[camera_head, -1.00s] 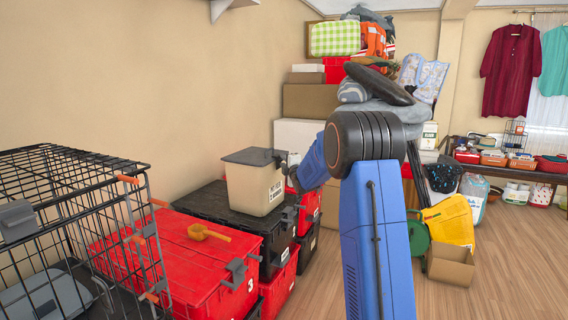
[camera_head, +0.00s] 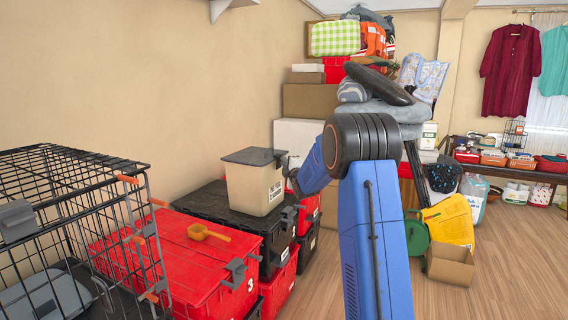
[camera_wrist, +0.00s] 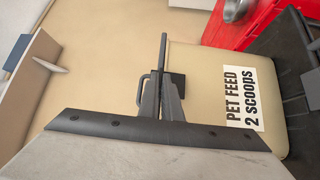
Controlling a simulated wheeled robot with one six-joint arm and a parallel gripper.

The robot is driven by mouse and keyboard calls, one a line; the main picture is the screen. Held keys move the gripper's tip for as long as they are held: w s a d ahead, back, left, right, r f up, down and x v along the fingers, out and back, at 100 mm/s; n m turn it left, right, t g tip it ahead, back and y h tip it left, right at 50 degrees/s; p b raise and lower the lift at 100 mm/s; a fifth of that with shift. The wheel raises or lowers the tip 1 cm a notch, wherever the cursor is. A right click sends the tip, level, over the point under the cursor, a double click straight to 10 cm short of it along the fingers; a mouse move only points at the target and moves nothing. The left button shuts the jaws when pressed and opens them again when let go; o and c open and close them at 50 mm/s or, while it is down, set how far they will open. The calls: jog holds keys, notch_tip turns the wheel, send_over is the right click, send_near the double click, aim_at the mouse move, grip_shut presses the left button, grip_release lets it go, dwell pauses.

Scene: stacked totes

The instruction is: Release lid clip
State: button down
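The beige pet feed bin (camera_head: 256,188) with a dark grey lid (camera_head: 254,156) stands upright on a black tote. In the wrist view the bin (camera_wrist: 205,95) lies sideways, its label at right, its dark lid rim (camera_wrist: 164,50) seen edge-on. A dark clip (camera_wrist: 177,84) sits at that rim. My gripper (camera_wrist: 162,78) is at the rim beside the clip, its two fingers close together. Whether they grip the clip is unclear. In the head view my gripper is mostly hidden behind my blue arm.
A wire cage (camera_head: 75,215) fills the left. A cardboard box (camera_head: 450,266) stands on the floor at right. Wooden floor (camera_head: 500,290) is clear there.

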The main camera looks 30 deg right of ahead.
notch_tip(320, 180, down, 6)
jog(key=s+m+t+h, duration=0.1)
jog(key=m+t+h, duration=0.2)
jog(key=m+h, duration=0.7)
jog(key=shift+d+m+t+h, duration=0.3)
jog(key=shift+d+m+h, duration=0.15)
jog(key=shift+m, duration=2.35)
jog(key=shift+s+m, duration=0.1)
jog(key=shift+m, duration=0.2)
jog(key=c, duration=2)
grip_release()
jog(key=shift+f, duration=0.15)
jog(key=v, duration=1.7)
jog(key=shift+a+f, duration=0.1)
jog(key=shift+a, duration=0.1)
